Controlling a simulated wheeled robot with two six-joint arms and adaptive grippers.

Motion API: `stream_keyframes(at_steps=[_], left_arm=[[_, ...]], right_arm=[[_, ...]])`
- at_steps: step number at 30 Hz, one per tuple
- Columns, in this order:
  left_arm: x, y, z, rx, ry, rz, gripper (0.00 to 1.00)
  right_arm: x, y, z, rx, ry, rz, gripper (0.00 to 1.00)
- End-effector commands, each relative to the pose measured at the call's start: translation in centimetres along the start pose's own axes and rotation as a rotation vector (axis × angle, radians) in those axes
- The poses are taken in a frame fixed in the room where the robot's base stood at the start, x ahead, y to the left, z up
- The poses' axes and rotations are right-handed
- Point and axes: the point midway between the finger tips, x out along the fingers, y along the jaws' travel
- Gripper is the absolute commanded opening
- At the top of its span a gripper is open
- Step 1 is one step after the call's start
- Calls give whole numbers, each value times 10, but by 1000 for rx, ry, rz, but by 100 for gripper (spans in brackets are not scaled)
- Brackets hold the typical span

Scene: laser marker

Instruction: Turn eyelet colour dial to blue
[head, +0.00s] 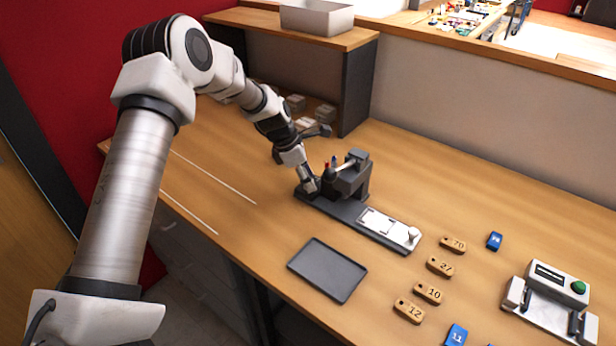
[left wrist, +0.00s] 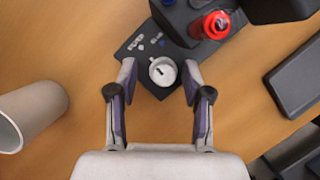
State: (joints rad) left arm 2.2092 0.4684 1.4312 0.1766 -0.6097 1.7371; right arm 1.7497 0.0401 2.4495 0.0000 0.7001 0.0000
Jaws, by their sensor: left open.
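The laser marker (head: 352,174) stands on a dark base on the wooden table. In the left wrist view the eyelet colour dial (left wrist: 162,71) is a round white knob with a dark pointer line, on a dark plate with small pale and bluish marks (left wrist: 146,41) beside it. My left gripper (left wrist: 159,76) is open, with one finger on each side of the dial; I cannot tell whether they touch it. In the head view my left gripper (head: 309,186) is at the left end of the marker, and the dial is hidden there. My right gripper is not in view.
A red-topped part (left wrist: 215,25) rises close by the dial. A pale cylinder (left wrist: 35,112) is at the wrist view's left. A dark tray (head: 327,270), several numbered wooden tags (head: 428,293), blue tags (head: 495,241) and a green-buttoned device (head: 557,290) lie on the table. A shelf (head: 290,32) stands behind.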

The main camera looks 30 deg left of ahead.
Motion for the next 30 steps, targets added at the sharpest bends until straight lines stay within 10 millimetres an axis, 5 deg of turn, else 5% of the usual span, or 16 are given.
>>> stream_keyframes(at_steps=[5,9,10,30], left_arm=[[0,0,0,1,-1,0,50],[0,0,0,1,0,0,4],[0,0,0,1,0,0,0],[1,0,-1,150,3,-68,0]], right_arm=[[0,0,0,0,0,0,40],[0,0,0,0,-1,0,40],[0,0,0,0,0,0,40],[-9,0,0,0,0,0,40]])
